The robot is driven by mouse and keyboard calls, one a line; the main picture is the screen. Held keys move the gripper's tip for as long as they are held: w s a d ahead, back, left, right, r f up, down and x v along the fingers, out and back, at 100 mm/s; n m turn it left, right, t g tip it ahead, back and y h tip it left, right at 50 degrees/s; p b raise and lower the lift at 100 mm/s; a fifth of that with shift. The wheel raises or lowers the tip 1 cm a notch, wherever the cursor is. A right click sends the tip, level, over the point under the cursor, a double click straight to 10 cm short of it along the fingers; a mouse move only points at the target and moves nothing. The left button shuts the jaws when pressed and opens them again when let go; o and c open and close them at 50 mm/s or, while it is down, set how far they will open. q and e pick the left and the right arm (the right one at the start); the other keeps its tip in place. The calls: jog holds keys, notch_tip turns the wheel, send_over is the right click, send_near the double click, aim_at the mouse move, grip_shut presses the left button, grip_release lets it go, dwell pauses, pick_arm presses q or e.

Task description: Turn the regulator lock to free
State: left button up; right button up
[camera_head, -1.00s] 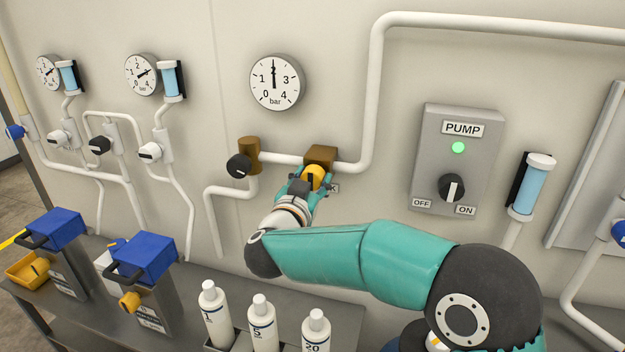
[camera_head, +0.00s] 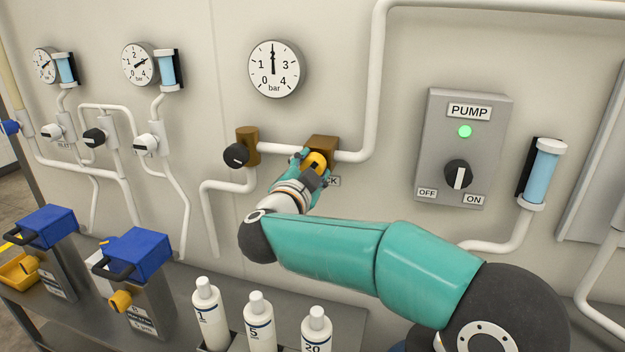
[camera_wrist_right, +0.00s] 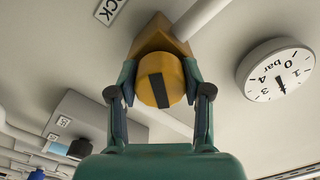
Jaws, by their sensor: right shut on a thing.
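The regulator lock is a round yellow knob (camera_head: 318,160) with a dark bar, set on a brown wall block (camera_head: 325,143) in the pipe. In the right wrist view the knob (camera_wrist_right: 152,68) fills the space between the fingers, its dark bar nearly upright in the picture. My right gripper (camera_head: 314,166) is shut on the knob, one finger on each side (camera_wrist_right: 157,82). A label (camera_head: 334,181) beside it is partly hidden; only its end, "CK", is readable. My left gripper is not in view.
A gauge (camera_head: 274,69) reads about 2 bar above the pipe. A black knob (camera_head: 236,155) sits left of the lock. The pump box (camera_head: 463,148) with a lit green lamp is at right. White bottles (camera_head: 258,322) stand below my arm.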

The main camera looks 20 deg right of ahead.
jog(key=m+b, duration=0.1)
jog(key=m, duration=0.1)
jog(key=m+b, duration=0.1)
jog(key=m, duration=0.1)
jog(key=m+b, duration=0.1)
jog(key=b, duration=0.1)
jog(key=shift+f+m, duration=0.35)
jog(key=shift+m, duration=0.05)
jog(key=m+b, duration=0.3)
jog(key=m, duration=0.2)
jog(key=shift+b, duration=0.35)
jog(key=o, duration=1)
jog(key=shift+c, duration=0.2)
jog(key=shift+o, duration=1)
jog(key=shift+r, duration=0.2)
jog(key=shift+s+r, duration=0.1)
